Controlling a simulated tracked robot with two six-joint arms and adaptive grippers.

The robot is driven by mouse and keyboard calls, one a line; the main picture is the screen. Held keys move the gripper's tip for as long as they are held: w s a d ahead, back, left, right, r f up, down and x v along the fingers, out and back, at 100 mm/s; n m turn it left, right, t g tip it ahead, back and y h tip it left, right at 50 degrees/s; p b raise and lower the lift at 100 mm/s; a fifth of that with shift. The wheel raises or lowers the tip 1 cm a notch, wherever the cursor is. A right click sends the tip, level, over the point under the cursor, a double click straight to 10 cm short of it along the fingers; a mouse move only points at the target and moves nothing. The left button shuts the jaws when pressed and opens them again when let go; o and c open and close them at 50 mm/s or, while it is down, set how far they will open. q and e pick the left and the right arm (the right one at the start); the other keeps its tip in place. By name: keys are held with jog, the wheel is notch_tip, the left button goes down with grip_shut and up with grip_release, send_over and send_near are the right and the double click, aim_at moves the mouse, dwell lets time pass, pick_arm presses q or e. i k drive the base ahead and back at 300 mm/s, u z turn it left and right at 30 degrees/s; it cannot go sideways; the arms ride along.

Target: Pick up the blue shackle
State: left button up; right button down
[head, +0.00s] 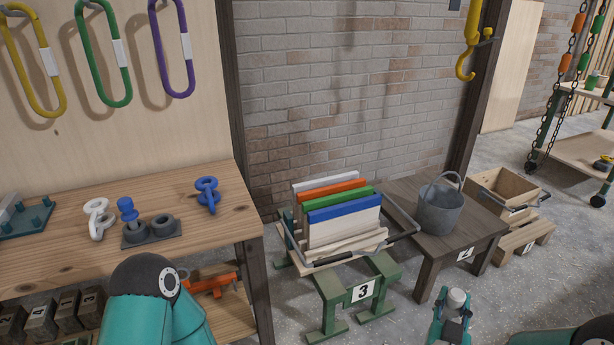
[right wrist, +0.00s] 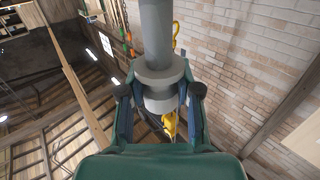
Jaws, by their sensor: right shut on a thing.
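The blue shackle (head: 207,194) stands on the wooden workbench (head: 190,228) near its right end in the head view. A white shackle (head: 98,218) stands to its left. My right gripper (head: 454,312) is low in the head view, far to the right of the bench and apart from the blue shackle. In the right wrist view my right gripper (right wrist: 163,108) is shut on a grey stepped cylinder (right wrist: 160,50). My left gripper is not in view; a teal arm link of mine covers part of the bench's front edge.
Between the shackles is a dark block (head: 151,232) with a blue-knobbed peg. Right of the bench, a carrier (head: 290,244) of coloured boards rests on green trestle 3. A bucket (head: 437,208) stands on a dark table (head: 428,240). A wooden crate (head: 505,186) is farther right.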

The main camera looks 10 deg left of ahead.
aim_at(210, 198)
jog(key=u, duration=0.35)
jog(key=i, duration=0.8)
jog(key=u, duration=0.8)
jog(key=k, duration=0.85)
jog(key=u, duration=0.15)
